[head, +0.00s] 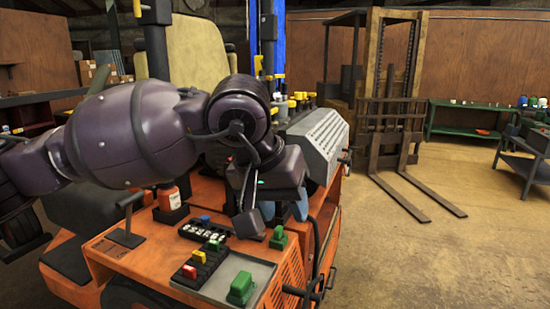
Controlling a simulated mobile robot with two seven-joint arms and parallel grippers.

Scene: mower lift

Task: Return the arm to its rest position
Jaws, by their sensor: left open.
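My left arm reaches in from the left, dark purple and bulky, across the upper part of an orange machine (150,255). My left gripper (262,212) hangs at the arm's end, pointing down over the machine's top. It is open, and I see nothing held in it. Below it is a control panel with a black switch block (200,265) carrying red and yellow pieces, and a grey tray (225,280) with a green block (241,288). Another green piece (278,238) stands just below the gripper. The arm hides part of the machine and its seat. My right gripper is not in view.
A grey ribbed cover (320,138) is on the machine's right side. A forklift (390,120) stands behind, its forks on the floor. A green bench (465,133) is along the back wall. The yellowish floor (430,250) at the right is clear.

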